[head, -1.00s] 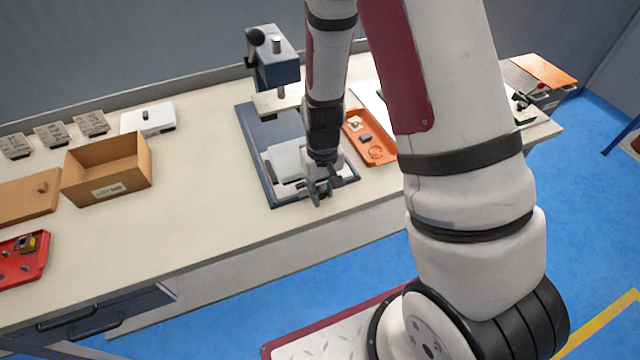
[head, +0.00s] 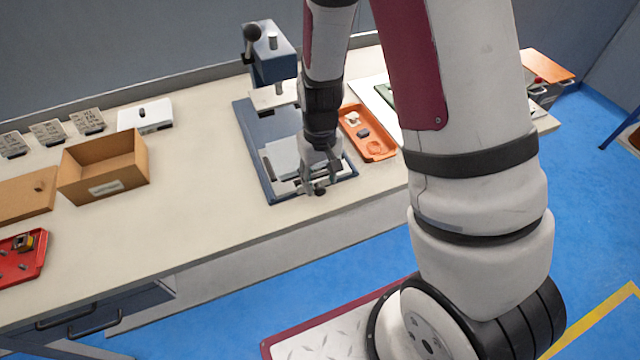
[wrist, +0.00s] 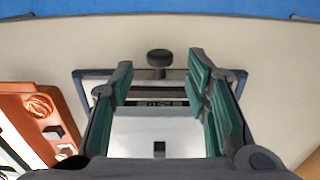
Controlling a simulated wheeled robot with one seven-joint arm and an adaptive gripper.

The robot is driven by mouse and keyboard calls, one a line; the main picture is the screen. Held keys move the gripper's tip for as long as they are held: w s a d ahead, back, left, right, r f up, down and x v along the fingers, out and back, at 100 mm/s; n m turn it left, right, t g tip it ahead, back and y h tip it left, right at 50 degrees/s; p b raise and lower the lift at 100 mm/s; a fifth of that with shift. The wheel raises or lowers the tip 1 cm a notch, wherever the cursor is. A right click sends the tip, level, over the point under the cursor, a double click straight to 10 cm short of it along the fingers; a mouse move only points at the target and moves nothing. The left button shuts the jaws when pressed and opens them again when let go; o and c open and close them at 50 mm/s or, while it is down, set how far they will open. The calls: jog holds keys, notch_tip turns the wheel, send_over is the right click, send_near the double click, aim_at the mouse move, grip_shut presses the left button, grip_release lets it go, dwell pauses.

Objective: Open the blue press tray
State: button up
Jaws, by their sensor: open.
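The blue press (head: 272,55) stands on a blue base frame (head: 256,160) on the workbench. Its pale tray (head: 280,158) lies low inside the frame, partly covered by my gripper. A dark round knob (head: 320,191) is at the tray's front edge. In the wrist view the knob (wrist: 159,57) shows between and just beyond my fingertips, with the pale tray plate (wrist: 158,135) below it. My gripper (head: 313,185) is over the tray's front part, its fingers apart and empty. In the wrist view the two green-padded fingers (wrist: 160,75) stand either side of the knob's line; contact cannot be told.
An orange tray (head: 378,154) with small parts lies close right of the press. A cardboard box (head: 130,165), a white lidded case (head: 146,115) and a red tray (head: 38,262) are to the left. The bench between box and press is clear.

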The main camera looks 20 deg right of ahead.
notch_tip(320, 180, up, 9)
jog(key=shift+f, duration=0.15)
dwell(0.5)
jog(key=s+r+t, duration=0.1)
jog(key=s+r, duration=0.2)
jog(key=r, duration=0.4)
jog(key=s+r+t, duration=0.1)
jog(key=s+r, duration=0.2)
jog(key=r, duration=0.4)
jog(key=s+r+t, duration=0.3)
jog(key=s+r, duration=0.5)
jog(key=s, duration=0.3)
jog(key=shift+s, duration=0.3)
